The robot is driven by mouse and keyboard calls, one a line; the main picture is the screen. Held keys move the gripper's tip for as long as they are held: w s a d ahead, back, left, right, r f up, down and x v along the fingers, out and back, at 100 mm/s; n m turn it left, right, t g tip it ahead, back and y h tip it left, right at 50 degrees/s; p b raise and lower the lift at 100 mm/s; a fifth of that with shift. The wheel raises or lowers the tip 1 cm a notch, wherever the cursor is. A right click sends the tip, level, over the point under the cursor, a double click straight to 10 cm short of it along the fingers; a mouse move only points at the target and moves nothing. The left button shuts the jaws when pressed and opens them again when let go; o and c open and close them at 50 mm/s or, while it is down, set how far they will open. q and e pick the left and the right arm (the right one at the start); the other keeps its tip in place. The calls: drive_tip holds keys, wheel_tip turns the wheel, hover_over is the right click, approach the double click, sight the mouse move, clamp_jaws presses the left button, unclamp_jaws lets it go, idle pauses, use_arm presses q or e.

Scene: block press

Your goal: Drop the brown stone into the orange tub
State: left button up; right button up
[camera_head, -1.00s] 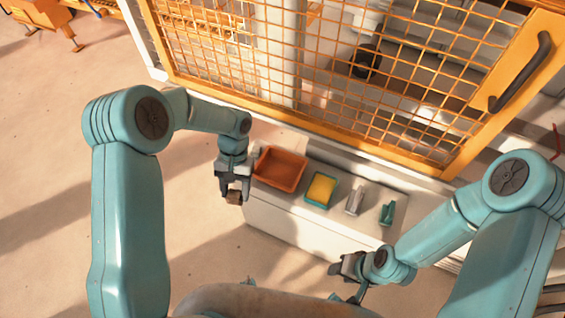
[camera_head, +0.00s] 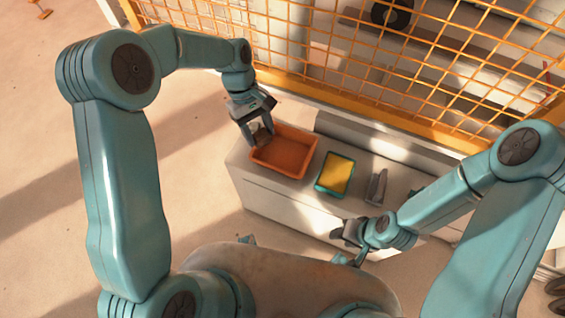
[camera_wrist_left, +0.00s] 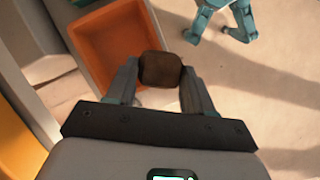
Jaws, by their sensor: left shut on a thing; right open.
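The brown stone (camera_wrist_left: 160,70) is held between the fingers of my left gripper (camera_wrist_left: 158,80), which is shut on it. In the head view my left gripper (camera_head: 258,138) is at the left end of the orange tub (camera_head: 285,155), and the stone (camera_head: 263,138) shows between its fingers by the tub's left wall. In the left wrist view the stone is just beside the tub's rim, and the orange tub (camera_wrist_left: 108,45) looks empty. My right gripper (camera_head: 347,243) is open and empty in front of the bench.
The tub stands on a pale bench (camera_head: 243,172). To its right are a teal tray with a yellow inside (camera_head: 336,174) and a grey metal piece (camera_head: 376,188). An orange mesh guard (camera_head: 400,60) rises behind the bench.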

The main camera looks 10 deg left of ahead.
use_arm(q)
drive_tip(key=w+d+f+n+t+h+b, duration=0.1)
drive_tip(key=w+d+f+n+t+b, duration=0.2)
drive_tip(key=f+n+b, duration=0.5)
drive_tip(key=b, duration=0.8)
hover_over(277, 159)
wheel_tip(277, 159, down, 3)
drive_tip(key=shift+f+n, duration=0.1)
drive_tip(key=shift+n, duration=0.2)
use_arm(e)
wheel_tip(277, 159, down, 19)
drive_tip(key=shift+d, duration=0.2)
drive_tip(key=shift+w+r, duration=0.1)
drive_tip(key=shift+r, duration=0.05)
use_arm(q)
drive_tip(key=o, duration=1.2)
drive_tip(key=shift+c, duration=0.2)
